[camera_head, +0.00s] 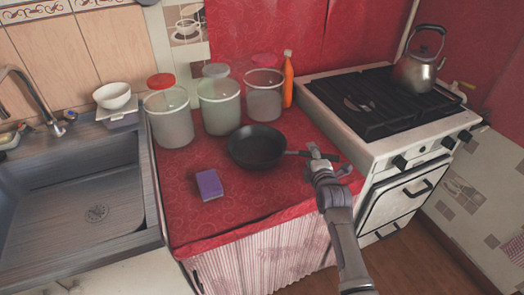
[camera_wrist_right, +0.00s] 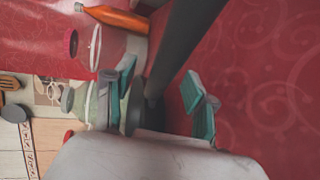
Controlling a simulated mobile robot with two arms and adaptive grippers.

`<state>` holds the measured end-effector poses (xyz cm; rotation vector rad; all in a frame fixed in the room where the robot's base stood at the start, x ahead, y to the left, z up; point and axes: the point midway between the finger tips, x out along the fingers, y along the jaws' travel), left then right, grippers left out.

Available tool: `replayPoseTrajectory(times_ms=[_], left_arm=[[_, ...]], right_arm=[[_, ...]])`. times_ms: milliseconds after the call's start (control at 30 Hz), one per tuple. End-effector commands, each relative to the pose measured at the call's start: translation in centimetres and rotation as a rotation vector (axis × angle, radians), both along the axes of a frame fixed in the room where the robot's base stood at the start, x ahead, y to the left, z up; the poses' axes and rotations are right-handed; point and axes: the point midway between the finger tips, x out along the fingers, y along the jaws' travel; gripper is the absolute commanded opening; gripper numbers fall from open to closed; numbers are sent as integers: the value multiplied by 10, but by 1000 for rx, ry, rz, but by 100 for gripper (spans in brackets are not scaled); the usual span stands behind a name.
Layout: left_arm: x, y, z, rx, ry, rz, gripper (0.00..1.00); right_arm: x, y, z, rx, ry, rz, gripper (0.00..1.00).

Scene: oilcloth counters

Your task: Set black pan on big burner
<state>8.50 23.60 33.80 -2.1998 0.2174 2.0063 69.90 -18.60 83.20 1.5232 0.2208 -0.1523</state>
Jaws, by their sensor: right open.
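The black pan (camera_head: 257,147) sits upright on the red cloth counter, its handle pointing right. My right gripper (camera_head: 322,156) is at that handle, near its outer end. In the right wrist view the dark handle (camera_wrist_right: 187,38) runs between the teal finger pads of my right gripper (camera_wrist_right: 160,84), which are apart and not closed on it. The stove (camera_head: 376,98) stands right of the counter with a dark grate; a round burner (camera_head: 359,104) shows under its left part. I cannot tell which burner is the biggest. My left gripper is out of view.
A metal kettle (camera_head: 419,72) stands at the stove's back right. Several jars and an orange bottle (camera_head: 288,80) line the counter's back. A purple sponge (camera_head: 209,185) lies left of the pan. The sink (camera_head: 90,205) is at left. The grate's left and front parts are clear.

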Motion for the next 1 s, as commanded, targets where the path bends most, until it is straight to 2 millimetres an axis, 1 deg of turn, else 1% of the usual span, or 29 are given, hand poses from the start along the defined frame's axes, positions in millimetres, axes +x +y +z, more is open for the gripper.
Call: replayPoseTrajectory(times_ms=[33, 67, 300, 367, 400, 633, 667, 1000], left_arm=[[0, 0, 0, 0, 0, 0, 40], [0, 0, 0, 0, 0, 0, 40], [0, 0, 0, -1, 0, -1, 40], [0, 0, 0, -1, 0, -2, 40], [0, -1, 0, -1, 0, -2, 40], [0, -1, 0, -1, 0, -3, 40], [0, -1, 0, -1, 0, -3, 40], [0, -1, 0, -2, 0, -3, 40]], right_arm=[[0, 0, 0, 0, 0, 0, 56], [0, 0, 0, 0, 0, 0, 52], [0, 0, 0, 0, 0, 0, 12], [0, 0, 0, 0, 0, 0, 2], [0, 0, 0, 0, 1, 0, 0], [-1, 0, 0, 0, 1, 0, 0], [1, 0, 6, 9, -13, 0, 0], [1, 0, 6, 5, -11, -1, 0]])
